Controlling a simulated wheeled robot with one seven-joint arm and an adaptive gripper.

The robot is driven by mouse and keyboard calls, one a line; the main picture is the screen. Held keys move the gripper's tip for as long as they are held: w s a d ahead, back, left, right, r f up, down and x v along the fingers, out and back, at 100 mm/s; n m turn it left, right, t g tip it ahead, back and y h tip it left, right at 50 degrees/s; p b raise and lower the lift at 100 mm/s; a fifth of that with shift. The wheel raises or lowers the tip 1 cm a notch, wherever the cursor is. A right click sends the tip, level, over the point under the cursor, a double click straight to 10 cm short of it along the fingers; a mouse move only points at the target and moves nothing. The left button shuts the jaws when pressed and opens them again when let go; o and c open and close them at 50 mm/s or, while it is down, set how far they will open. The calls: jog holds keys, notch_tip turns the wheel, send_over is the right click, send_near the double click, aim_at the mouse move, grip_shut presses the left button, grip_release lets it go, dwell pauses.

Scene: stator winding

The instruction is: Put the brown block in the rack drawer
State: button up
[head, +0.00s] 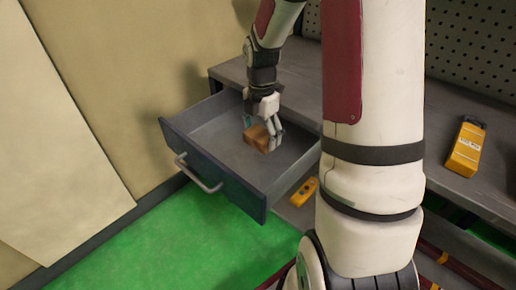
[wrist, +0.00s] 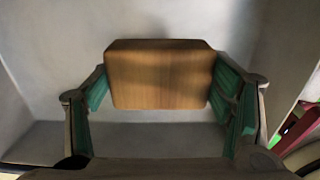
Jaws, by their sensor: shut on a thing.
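The brown block (head: 256,139) is a small wooden block with bevelled corners. My gripper (head: 262,128) is shut on it, inside the outline of the open drawer (head: 216,185). In the wrist view the block (wrist: 160,75) sits between the green finger pads, with one pad (wrist: 97,90) at its left side and one (wrist: 225,90) at its right. The drawer is grey, pulled out, with a bar handle on its front. In the wrist view the grey drawer interior (wrist: 50,45) lies around the block. I cannot tell whether the block touches the drawer floor.
A yellow device (head: 467,148) lies on the grey bench top at the right. Another small yellow device (head: 303,192) lies lower, beside the drawer. A beige wall stands at the left and green floor (head: 170,240) lies below. My own arm hides part of the bench.

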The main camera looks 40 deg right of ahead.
aim_at(260, 157)
jog(key=shift+f+b, duration=0.6)
jog(key=shift+f, duration=2.05)
jog(key=shift+f, duration=0.25)
jog(key=o, duration=1.3)
